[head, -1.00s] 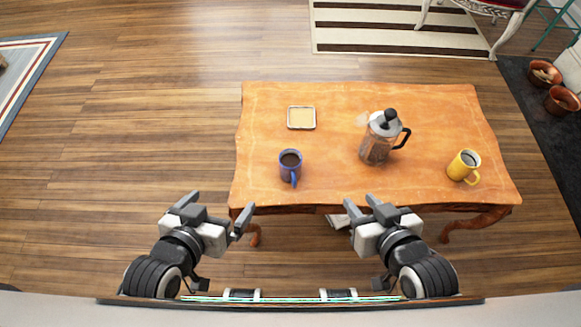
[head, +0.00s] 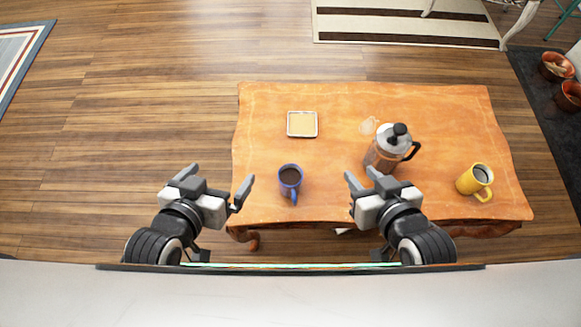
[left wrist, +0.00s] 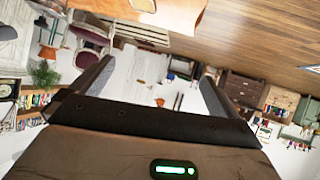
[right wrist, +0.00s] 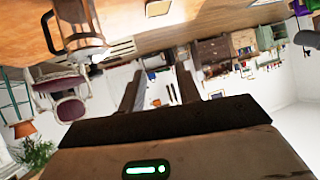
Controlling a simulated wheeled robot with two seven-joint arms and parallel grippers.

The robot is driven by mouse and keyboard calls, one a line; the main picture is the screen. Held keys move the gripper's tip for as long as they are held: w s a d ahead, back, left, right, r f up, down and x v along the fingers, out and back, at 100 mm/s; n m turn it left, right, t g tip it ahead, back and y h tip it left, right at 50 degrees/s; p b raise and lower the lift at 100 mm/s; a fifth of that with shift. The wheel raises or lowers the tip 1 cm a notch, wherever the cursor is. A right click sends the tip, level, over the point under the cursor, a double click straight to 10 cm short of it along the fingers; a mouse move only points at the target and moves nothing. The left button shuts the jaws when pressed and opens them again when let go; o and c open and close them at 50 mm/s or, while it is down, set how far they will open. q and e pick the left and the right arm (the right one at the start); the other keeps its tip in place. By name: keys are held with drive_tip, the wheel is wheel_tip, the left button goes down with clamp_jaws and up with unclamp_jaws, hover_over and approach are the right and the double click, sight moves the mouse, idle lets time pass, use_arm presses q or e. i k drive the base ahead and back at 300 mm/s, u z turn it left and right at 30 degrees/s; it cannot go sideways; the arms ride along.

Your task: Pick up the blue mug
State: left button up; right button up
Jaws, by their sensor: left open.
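The blue mug (head: 290,181) stands upright on the orange wooden table (head: 265,103), close to its front edge, with dark liquid inside. Its handle points toward me. My left gripper (head: 218,178) is open and empty, to the left of the mug and apart from it, near the table's left front corner. Its two spread fingers show in the left wrist view (left wrist: 152,82). My right gripper (head: 362,175) is open and empty, to the right of the mug and apart from it. I cannot make out the mug in either wrist view.
A glass coffee press (head: 388,150) stands just beyond my right gripper; it also shows in the right wrist view (right wrist: 80,22). A yellow mug (head: 475,181) stands at the table's right. A square coaster (head: 302,124) lies behind the blue mug. Floor is open left of the table.

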sight(289, 176)
drive_tip(key=u, duration=2.2)
drive_tip(key=k, duration=1.5)
drive_tip(key=z, duration=1.55)
